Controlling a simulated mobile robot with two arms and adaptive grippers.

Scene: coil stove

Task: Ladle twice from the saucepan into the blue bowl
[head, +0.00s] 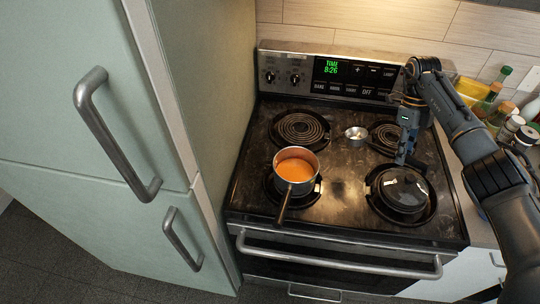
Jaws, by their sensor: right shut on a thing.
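The saucepan (296,168) stands on the front left burner with orange soup in it. Its dark handle points toward the front of the stove. My right gripper (402,158) is shut on the ladle's dark handle above the right side of the cooktop. The ladle's small silver cup (356,133) hangs to the left of the gripper, behind and to the right of the saucepan and apart from it. What the cup holds is too small to tell. No blue bowl shows in this view. My left gripper is not in view.
Bottles and jars (490,100) crowd the counter at right. The pale green fridge (90,190) stands close on the left.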

